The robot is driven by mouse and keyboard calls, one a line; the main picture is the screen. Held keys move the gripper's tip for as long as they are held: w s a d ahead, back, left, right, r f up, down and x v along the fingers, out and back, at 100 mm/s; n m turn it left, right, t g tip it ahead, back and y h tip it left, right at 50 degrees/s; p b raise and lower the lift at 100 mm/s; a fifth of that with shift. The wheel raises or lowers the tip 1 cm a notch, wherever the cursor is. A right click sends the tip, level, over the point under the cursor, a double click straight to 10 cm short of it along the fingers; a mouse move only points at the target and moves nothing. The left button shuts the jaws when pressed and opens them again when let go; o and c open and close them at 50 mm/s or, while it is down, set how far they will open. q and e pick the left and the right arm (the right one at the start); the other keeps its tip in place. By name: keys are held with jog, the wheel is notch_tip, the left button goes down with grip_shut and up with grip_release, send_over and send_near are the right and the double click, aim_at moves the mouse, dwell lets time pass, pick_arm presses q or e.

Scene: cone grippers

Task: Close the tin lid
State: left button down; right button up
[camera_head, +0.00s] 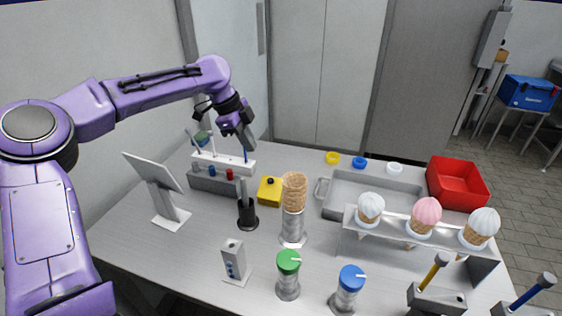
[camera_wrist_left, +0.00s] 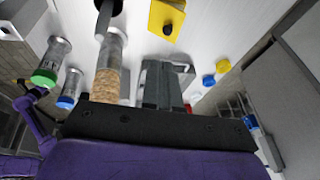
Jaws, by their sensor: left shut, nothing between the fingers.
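A yellow square piece with a black knob (camera_head: 270,191), possibly the tin lid, is on the table left of the cone stack. It also shows at the top of the left wrist view (camera_wrist_left: 158,16). Whether it sits shut on a tin I cannot tell. My left gripper (camera_head: 250,147) is above the table's back left, behind the yellow piece and apart from it. Its fingers (camera_wrist_left: 167,65) are together and empty. Two clear jars have a green lid (camera_head: 289,262) and a blue lid (camera_head: 351,278). My right gripper is not in view.
A cone stack (camera_head: 293,205) stands mid-table. A black holder (camera_head: 247,214), a rack (camera_head: 213,182) and a tilted screen (camera_head: 152,172) are left. A grey tray (camera_head: 375,188), red bin (camera_head: 458,184) and cone stand (camera_head: 395,232) are right. Yellow, blue and white rings lie at the back.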

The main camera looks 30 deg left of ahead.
pick_arm(q)
send_near(270, 180)
jog(key=x, duration=0.3)
jog(key=p+x, duration=0.1)
jog(key=x, duration=0.1)
jog(key=shift+s+d+f, duration=0.1)
jog(key=shift+s+d, duration=0.1)
jog(key=shift+d, duration=0.15)
jog(key=shift+w+a+f, duration=0.1)
jog(key=shift+w+f, duration=0.1)
jog(key=shift+f, duration=0.3)
jog(key=shift+w+f, duration=0.15)
jog(key=shift+f, duration=0.05)
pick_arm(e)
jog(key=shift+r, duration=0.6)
pick_arm(q)
jog(key=shift+r, duration=0.1)
